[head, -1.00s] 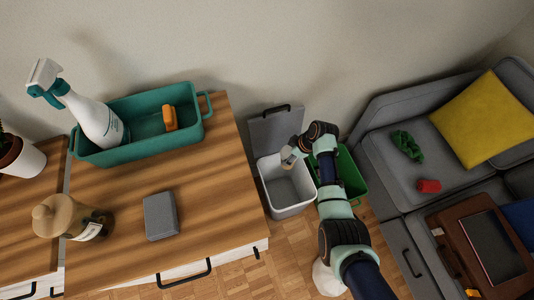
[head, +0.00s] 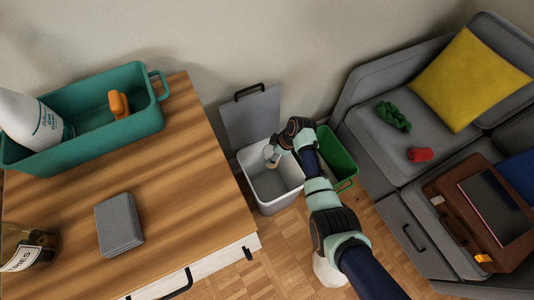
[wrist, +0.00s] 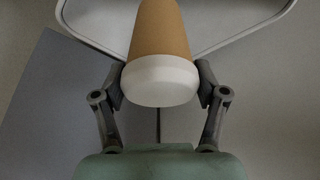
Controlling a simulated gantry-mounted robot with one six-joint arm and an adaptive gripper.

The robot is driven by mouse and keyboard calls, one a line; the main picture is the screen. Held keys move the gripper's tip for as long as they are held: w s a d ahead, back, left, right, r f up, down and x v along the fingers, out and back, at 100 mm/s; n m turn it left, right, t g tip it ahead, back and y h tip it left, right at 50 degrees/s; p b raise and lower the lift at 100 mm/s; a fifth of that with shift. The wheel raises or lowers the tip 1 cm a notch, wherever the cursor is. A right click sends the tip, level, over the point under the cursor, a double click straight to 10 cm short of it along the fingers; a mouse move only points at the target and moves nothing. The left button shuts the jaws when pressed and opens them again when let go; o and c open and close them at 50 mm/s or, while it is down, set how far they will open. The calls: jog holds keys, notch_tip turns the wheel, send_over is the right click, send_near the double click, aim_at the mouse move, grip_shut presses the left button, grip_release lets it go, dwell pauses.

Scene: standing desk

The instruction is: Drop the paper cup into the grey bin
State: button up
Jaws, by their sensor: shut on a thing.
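The paper cup (wrist: 158,35) is brown with a white band at its near end. In the wrist view it sits between the two fingers of my gripper (wrist: 160,85), which is shut on it. In the head view the cup (head: 270,156) is small and partly hidden by my gripper (head: 273,160). It shows over the back part of the open grey bin (head: 266,208). The bin stands on the floor with its grey lid raised at the back. Part of a pale rim shows behind the cup in the wrist view.
A green bin (head: 345,160) stands right beside the grey one, partly behind my arm. The wooden desk (head: 185,180) is to the left, holding a teal caddy (head: 75,140) and a grey box (head: 119,224). A grey sofa (head: 375,145) is on the right.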

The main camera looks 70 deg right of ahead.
jog(key=shift+f, duration=0.45)
jog(key=shift+r, duration=0.1)
jog(key=o, duration=0.9)
jog(key=shift+c, duration=0.2)
jog(key=shift+r, duration=0.1)
jog(key=v, duration=1.2)
